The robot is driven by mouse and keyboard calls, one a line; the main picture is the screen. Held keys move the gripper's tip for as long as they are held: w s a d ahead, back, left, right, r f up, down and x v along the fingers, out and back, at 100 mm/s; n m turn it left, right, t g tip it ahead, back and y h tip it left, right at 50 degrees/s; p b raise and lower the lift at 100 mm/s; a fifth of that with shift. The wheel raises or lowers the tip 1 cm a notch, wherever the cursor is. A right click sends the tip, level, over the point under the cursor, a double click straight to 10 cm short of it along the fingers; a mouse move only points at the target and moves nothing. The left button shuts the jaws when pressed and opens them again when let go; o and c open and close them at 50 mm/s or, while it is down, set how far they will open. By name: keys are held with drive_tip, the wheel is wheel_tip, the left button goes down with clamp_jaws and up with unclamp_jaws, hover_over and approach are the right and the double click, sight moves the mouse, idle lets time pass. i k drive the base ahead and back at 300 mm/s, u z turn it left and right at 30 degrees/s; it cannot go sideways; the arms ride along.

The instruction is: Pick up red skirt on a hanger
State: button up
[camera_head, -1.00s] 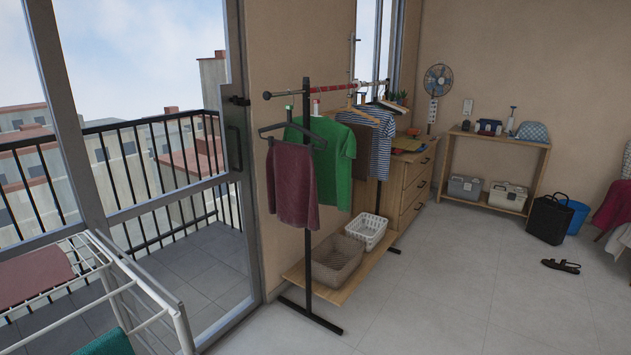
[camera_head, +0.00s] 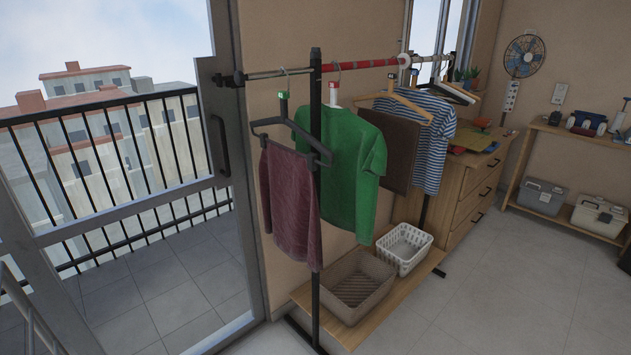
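A dark red, maroon skirt (camera_head: 290,206) hangs from a black hanger (camera_head: 291,134) at the near end of a clothes rack. The hanger hooks on the rack's rail (camera_head: 362,66), left of the black upright post (camera_head: 316,250). The skirt hangs freely above the floor, and its right edge overlaps the post in the picture. A green tag shows near the hanger's hook. My gripper is not in view.
A green shirt (camera_head: 340,168), a brown cloth (camera_head: 389,155) and a striped shirt (camera_head: 432,135) hang farther along. Two baskets stand on the rack's wooden shelf (camera_head: 366,322). A glass door frame (camera_head: 236,160) is close on the left. Floor at the lower right (camera_head: 540,300) is clear.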

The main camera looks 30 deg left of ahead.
sight(289, 201)
drive_tip(key=i, duration=1.15)
drive_tip(key=u, duration=0.8)
